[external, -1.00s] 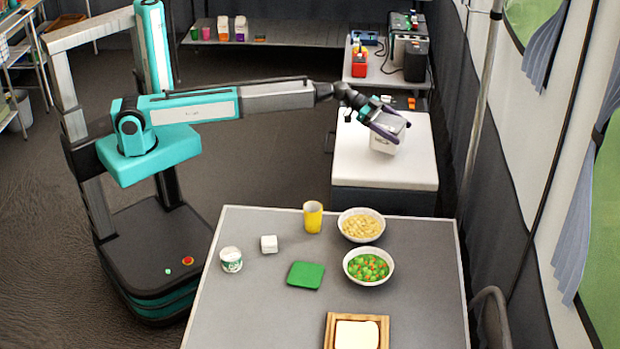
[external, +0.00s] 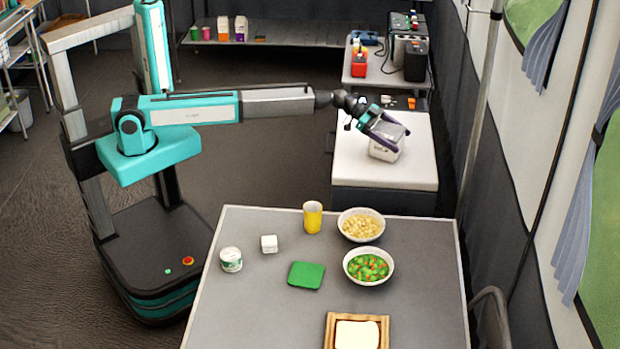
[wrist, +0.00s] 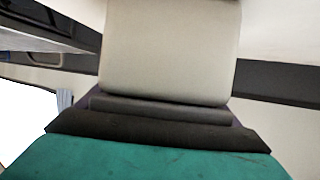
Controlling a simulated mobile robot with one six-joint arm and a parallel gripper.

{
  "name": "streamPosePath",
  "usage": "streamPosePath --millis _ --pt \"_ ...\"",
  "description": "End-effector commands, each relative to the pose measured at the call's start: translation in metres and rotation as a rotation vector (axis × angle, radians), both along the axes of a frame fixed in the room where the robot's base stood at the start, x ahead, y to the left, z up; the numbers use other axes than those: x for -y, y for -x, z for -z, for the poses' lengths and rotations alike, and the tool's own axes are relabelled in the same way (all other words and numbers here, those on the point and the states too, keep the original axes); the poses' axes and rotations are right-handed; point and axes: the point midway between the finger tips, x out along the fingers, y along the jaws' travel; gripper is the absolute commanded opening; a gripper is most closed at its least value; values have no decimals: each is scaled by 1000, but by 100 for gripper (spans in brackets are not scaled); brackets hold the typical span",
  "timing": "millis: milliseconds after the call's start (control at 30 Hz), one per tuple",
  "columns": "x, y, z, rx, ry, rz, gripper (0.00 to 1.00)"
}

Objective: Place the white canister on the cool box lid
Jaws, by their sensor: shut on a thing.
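The white canister (external: 386,146) is held in my gripper (external: 384,139), over the white cool box lid (external: 410,168). It looks a little tilted. Its bottom is at or very near the lid; I cannot tell whether it touches. My gripper is shut on it, with one dark finger visible across its side. In the wrist view the canister (wrist: 170,50) fills the upper middle, and the lid cannot be made out with certainty.
A grey table (external: 240,300) in front holds a yellow cup (external: 312,217), two bowls, a green cloth-like square (external: 306,275) and small white containers. A shelf with a black appliance (external: 415,62) and bottles stands behind the cool box. A pole (external: 484,100) rises right of it.

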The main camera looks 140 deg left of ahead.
Motion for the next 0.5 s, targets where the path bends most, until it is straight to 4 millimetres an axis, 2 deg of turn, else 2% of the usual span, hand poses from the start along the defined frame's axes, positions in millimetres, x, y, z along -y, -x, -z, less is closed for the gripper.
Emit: streamPosePath --millis 300,333,400,500 --pt "0 0 2 2 -1 -1 45" --pt "0 0 2 0 0 0 89" --pt "0 0 2 0 0 0 100" --pt "0 0 2 0 0 0 100"
